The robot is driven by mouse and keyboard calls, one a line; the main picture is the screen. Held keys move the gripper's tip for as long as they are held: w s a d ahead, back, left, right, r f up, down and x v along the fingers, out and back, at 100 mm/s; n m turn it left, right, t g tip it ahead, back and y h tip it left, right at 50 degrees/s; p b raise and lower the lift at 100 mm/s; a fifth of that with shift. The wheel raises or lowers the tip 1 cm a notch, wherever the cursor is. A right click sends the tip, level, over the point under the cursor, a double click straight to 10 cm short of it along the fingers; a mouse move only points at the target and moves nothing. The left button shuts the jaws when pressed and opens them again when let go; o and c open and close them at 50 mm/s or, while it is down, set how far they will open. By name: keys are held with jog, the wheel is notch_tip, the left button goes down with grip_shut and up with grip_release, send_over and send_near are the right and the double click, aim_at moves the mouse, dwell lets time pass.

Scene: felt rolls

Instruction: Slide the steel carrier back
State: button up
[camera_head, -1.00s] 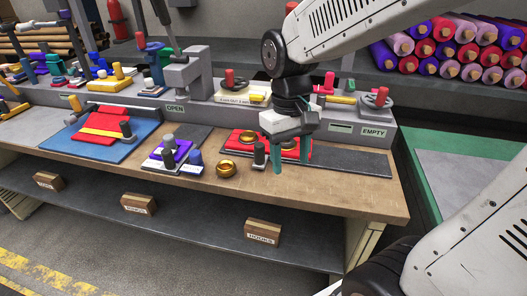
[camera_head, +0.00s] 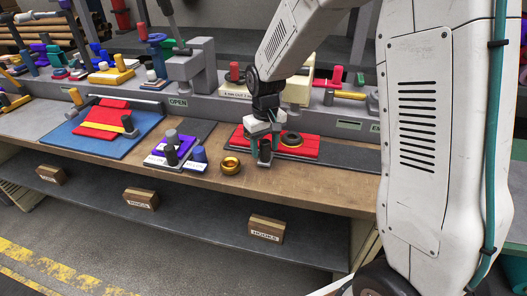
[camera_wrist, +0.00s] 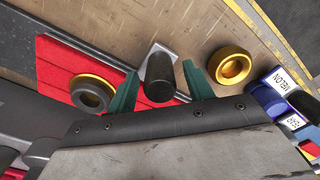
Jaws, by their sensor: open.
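The steel carrier shows in the wrist view as a small grey metal plate (camera_wrist: 158,52) with an upright dark cylindrical knob (camera_wrist: 160,78), at the edge of the red felt (camera_wrist: 60,75). In the head view the knob (camera_head: 265,152) stands at the front of the felt (camera_head: 310,147). My gripper (camera_wrist: 160,90) is open, with one green finger on each side of the knob; a gap shows on both sides. It also shows low over the felt in the head view (camera_head: 264,143). Part of the plate is hidden under the knob.
A gold ring (camera_head: 230,165) lies on the bare bench just left of the knob. Another ring with a dark centre (camera_head: 291,139) sits on the felt to the right. Labelled MELON and PEAR pieces (camera_wrist: 283,85) stand beyond the loose ring. A grey clamp machine (camera_head: 193,68) stands behind.

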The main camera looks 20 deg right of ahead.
jog(key=shift+f, duration=1.05)
jog(key=c, duration=1.1)
jog(key=shift+a, duration=0.1)
grip_shut()
